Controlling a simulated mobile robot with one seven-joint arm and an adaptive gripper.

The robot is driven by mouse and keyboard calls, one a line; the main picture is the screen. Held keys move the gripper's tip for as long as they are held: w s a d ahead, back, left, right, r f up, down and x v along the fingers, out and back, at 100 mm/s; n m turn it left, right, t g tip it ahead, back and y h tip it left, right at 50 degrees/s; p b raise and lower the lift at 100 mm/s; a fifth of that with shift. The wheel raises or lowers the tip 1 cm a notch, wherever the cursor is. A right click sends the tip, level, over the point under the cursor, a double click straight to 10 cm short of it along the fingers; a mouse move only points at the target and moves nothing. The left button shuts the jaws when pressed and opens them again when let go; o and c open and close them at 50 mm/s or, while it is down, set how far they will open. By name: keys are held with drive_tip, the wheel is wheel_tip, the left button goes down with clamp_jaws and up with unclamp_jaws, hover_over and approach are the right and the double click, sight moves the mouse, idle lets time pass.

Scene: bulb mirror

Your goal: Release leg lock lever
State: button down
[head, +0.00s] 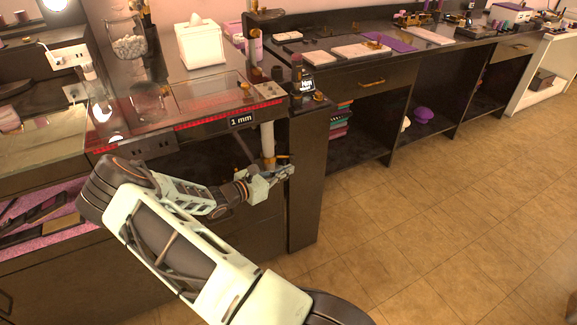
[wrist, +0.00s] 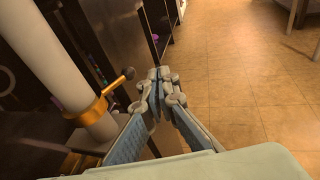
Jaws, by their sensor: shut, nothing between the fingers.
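A pale vertical leg (wrist: 55,70) stands at the left in the wrist view. A brass collar (wrist: 88,112) wraps around it. The lock lever (wrist: 117,82) sticks out from this collar towards the upper right and ends in a dark round knob. In the head view the leg (head: 268,140) drops below the counter, and the brass lever (head: 283,157) shows small beside my gripper (head: 290,171). In the wrist view my gripper (wrist: 160,75) is shut and empty, its fingertips just right of the knob. I cannot tell whether they touch it.
The counter (head: 215,90) with a red-lit front edge and a "1 mm" display (head: 241,119) hangs above my gripper. A dark cabinet side panel (head: 305,185) stands just right of it. The wooden floor (head: 430,210) is clear to the right.

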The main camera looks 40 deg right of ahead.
drive_tip(key=s+a+r, duration=0.1)
drive_tip(key=s+a, duration=0.4)
drive_tip(key=s, duration=0.1)
drive_tip(key=shift+a+r+p, duration=0.2)
drive_tip(key=shift+r+p, duration=0.05)
drive_tip(key=shift+p, duration=0.2)
drive_tip(key=shift+w, duration=0.1)
